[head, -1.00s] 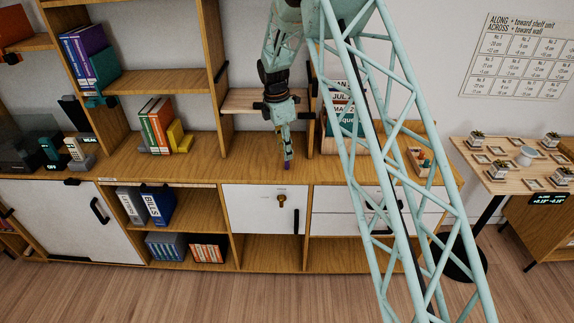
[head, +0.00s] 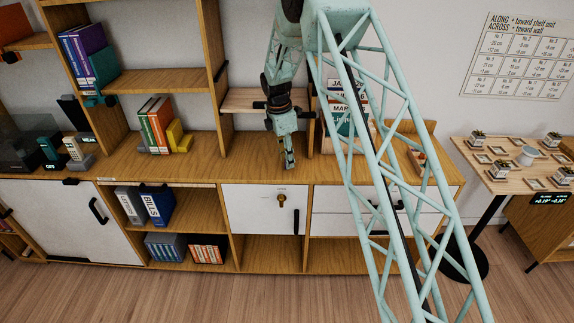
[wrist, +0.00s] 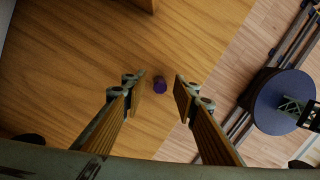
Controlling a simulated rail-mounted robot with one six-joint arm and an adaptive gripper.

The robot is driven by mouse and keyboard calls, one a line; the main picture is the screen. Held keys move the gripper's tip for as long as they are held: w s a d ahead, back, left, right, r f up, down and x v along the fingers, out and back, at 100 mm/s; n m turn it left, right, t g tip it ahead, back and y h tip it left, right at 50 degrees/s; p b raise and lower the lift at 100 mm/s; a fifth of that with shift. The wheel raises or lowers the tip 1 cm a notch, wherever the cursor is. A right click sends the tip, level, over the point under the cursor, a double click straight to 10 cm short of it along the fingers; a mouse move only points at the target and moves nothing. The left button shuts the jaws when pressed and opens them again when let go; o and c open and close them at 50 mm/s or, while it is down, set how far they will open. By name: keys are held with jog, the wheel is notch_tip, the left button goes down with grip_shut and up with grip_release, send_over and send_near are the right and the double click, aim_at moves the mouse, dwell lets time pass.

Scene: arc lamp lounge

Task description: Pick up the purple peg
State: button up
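The purple peg (wrist: 160,86) is a small, dark purple cylinder on the wooden cabinet top (wrist: 75,65), near its front edge. In the wrist view, it shows in the gap between the two fingers of my gripper (wrist: 160,82), with free space on both sides. My gripper is open and touches nothing that I can make out. In the head view, my gripper (head: 289,163) points down just over the front of the cabinet top, and the peg cannot be made out behind it. How far the fingertips are above the wood is unclear.
A row of books (head: 156,125) stands on the cabinet top to the left. A small table (head: 505,180) with plants is at the far right. The wood around the peg is clear.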

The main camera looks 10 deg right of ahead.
jog(key=shift+c, duration=0.6)
jog(key=c, duration=0.7)
jog(key=shift+o, duration=0.2)
jog(key=shift+r, duration=0.2)
jog(key=shift+r+p, duration=0.45)
jog(key=shift+r, duration=1.3)
jog(key=shift+s+f, duration=0.1)
jog(key=shift+s, duration=0.55)
jog(key=s+r+p, duration=0.1)
jog(key=s, duration=1.3)
jog(key=shift+s+r, duration=0.2)
jog(key=shift+s, duration=0.15)
